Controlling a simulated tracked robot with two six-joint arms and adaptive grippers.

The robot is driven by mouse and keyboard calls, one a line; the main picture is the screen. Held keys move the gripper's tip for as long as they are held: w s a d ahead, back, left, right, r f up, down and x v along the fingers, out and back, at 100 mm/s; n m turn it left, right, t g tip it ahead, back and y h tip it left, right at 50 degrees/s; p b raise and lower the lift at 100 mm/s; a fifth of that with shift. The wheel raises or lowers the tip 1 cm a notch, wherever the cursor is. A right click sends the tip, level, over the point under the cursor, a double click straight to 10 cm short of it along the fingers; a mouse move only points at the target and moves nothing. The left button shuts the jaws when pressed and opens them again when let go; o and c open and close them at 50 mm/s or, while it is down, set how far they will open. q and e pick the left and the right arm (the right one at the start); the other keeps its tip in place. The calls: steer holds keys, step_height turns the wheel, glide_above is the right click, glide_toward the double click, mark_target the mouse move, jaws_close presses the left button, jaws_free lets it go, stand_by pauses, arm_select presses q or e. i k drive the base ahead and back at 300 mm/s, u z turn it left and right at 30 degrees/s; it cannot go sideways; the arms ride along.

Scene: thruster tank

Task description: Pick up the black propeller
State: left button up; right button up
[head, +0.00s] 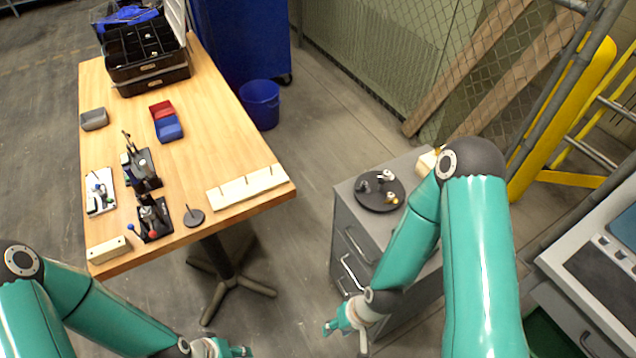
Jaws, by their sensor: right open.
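A dark round tray (380,206) lies on top of the grey drawer cabinet and bears several small propeller-like parts. One part is dark grey (363,186), one is pale (387,175) and one is yellowish (391,198). They are too small for me to tell surely which is the black propeller. My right gripper (331,327) is open and empty in front of the cabinet, lower in the picture than the tray and well apart from it. My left gripper (240,351) is at the bottom edge, partly cut off; its jaws are unclear.
The grey cabinet (352,226) has drawer handles facing my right gripper. A wooden table (200,95) at left holds black organiser boxes (145,60), red and blue bins (168,127), fixtures and a pegged wooden strip (247,187). A blue bucket (260,104) stands on the floor. The floor between table and cabinet is clear.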

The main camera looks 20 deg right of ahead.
mark_target(364, 188)
steer(key=z, duration=1.45)
steer(key=i, duration=0.1)
steer(key=u, duration=3)
steer(key=k, duration=1.2)
steer(key=z, duration=0.25)
steer(key=i, duration=0.75)
steer(key=z, duration=0.7)
steer(key=i, duration=0.65)
steer(key=z, duration=0.3)
